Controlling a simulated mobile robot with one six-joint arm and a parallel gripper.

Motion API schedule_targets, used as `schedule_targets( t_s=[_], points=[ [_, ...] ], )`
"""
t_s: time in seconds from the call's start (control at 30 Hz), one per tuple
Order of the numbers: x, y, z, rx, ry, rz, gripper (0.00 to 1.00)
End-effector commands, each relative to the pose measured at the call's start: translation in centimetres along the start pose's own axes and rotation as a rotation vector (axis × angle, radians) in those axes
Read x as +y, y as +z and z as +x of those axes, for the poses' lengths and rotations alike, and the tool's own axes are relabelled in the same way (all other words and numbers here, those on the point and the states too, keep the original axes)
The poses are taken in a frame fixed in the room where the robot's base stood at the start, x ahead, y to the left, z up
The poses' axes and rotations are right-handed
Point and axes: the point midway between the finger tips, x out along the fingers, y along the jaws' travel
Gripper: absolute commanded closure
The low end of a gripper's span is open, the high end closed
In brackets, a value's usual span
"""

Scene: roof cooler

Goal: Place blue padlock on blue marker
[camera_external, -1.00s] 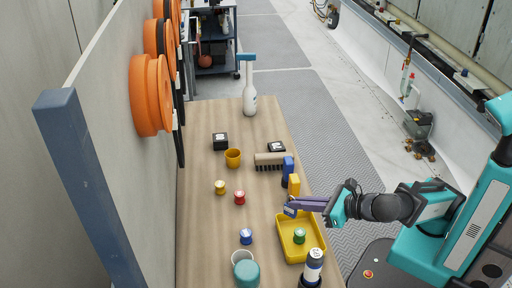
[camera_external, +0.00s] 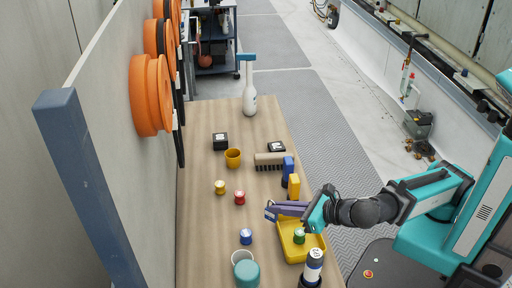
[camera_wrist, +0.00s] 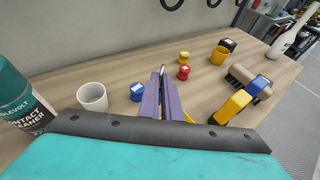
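My gripper (camera_external: 270,211) has long purple fingers and hangs over the left side of the yellow tray, pointing left; its fingertips show in the wrist view (camera_wrist: 163,72). The fingers lie close together. A small dark and pale patch shows at the tips, but I cannot tell whether it is a held object. A blue block (camera_external: 288,165) that may be a padlock stands upright behind a yellow one, and also shows in the wrist view (camera_wrist: 257,87). A small blue round piece (camera_external: 246,237), perhaps the blue marker, stands on the table left of the tray; it also shows in the wrist view (camera_wrist: 137,91).
The yellow tray (camera_external: 284,256) holds a green piece (camera_external: 299,237). A yellow block (camera_external: 294,187) and brush (camera_external: 270,158) stand behind it. Red (camera_external: 239,198) and yellow (camera_external: 220,187) pieces stand left. A white cup (camera_external: 241,255) and teal-capped can (camera_external: 247,273) are in front.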

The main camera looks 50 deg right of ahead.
Motion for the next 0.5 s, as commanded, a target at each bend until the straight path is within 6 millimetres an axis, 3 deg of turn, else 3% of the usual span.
schedule_targets(
  t_s=[0.5],
  points=[
    [0.79,0.78,0.53,-0.004,-0.002,-0.001,1.0]
  ],
)
